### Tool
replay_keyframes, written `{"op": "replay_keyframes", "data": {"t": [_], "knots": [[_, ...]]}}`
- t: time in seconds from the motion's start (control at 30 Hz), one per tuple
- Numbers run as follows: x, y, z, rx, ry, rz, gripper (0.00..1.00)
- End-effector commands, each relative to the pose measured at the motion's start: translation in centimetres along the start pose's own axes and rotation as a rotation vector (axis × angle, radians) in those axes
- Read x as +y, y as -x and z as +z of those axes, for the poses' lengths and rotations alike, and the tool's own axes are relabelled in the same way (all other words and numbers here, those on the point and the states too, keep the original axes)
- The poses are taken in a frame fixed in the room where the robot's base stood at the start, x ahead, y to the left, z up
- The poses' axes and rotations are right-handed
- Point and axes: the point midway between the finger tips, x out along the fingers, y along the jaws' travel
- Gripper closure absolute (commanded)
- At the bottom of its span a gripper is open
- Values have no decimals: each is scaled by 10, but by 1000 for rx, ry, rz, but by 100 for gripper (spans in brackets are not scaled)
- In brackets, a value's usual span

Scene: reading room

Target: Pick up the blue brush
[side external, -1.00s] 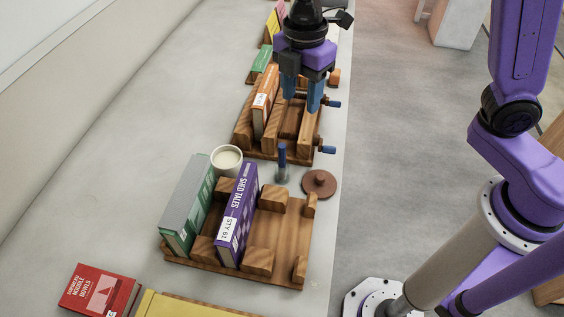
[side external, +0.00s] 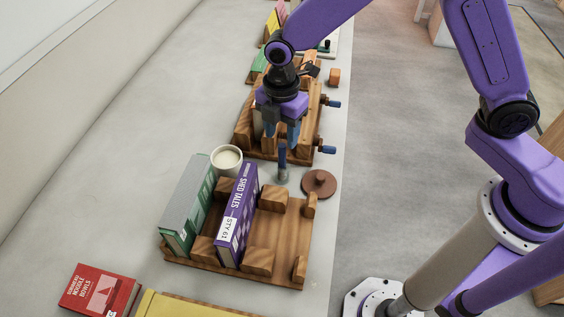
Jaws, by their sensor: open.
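The blue brush (side external: 282,158) stands upright, its blue handle pointing up and its grey base on the table. It is between the white pot and the brown round lid, just beyond the near wooden rack. My gripper (side external: 281,137) is open with its blue fingers pointing down. In the picture its fingertips lie just above the top of the brush handle. I cannot tell from this one view how far they are from the handle in depth.
A white pot (side external: 227,159) and a brown lid (side external: 319,183) flank the brush. The near rack (side external: 268,234) holds a grey-green book (side external: 188,205) and a purple book (side external: 237,217). A far wooden rack with blue-handled screws (side external: 328,149) stands behind. A red book (side external: 99,291) lies at lower left.

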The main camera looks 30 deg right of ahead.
Motion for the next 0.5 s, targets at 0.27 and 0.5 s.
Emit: {"op": "replay_keyframes", "data": {"t": [0.27,0.5], "knots": [[-2,-19,-1,-1,0,-3,51],[-6,-52,-5,-1,-1,-3,51]]}}
